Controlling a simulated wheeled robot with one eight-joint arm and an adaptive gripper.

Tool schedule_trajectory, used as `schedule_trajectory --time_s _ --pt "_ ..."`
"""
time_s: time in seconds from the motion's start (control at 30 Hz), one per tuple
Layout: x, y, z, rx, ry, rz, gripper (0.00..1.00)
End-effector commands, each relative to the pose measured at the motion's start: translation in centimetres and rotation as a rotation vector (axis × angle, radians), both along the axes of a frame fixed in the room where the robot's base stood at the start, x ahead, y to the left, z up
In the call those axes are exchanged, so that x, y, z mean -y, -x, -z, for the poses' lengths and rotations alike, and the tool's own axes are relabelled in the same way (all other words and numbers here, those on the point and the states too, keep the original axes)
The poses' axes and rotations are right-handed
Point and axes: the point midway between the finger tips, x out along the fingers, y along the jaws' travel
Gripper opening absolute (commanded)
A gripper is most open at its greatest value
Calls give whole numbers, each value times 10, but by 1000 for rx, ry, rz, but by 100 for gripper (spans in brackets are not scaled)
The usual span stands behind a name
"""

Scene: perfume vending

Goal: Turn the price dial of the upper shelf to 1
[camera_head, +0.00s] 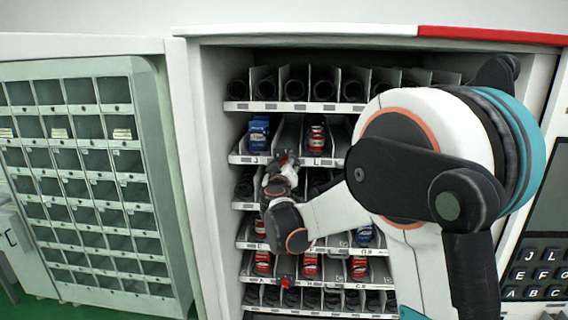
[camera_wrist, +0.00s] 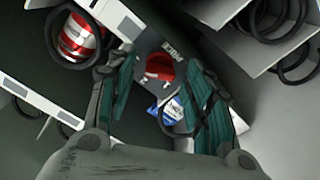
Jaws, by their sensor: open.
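The red price dial (camera_wrist: 160,67) of the upper shelf shows in the wrist view, on a grey plate with the word PRICE beside it. My gripper (camera_wrist: 156,82) is open, with one finger on each side of the dial in the picture. I cannot tell whether either finger touches it. The digit the dial points to is not readable. In the head view my gripper (camera_head: 281,172) is at the front edge of the upper shelf (camera_head: 325,162), and only a bit of red from the dial shows there.
A blue pack (camera_head: 259,134) and a red can (camera_head: 316,138) stand on the upper shelf. Another red dial (camera_head: 285,282) is on a lower shelf. The cabinet's left wall (camera_head: 210,150) is near my gripper. An open door with cubbyholes (camera_head: 85,170) stands at left.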

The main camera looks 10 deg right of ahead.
Motion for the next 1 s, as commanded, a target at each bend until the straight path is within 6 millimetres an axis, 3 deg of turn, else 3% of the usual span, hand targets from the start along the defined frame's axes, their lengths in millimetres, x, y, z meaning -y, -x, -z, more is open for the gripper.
schedule_trajectory --time_s 0.3,0.37,0.5,1.0 --pt "1 -3 0 0 0 0 47" --pt "1 -3 0 0 0 0 36" --pt "1 -3 0 0 0 0 4" --pt "1 -3 2 -28 85 0 3"
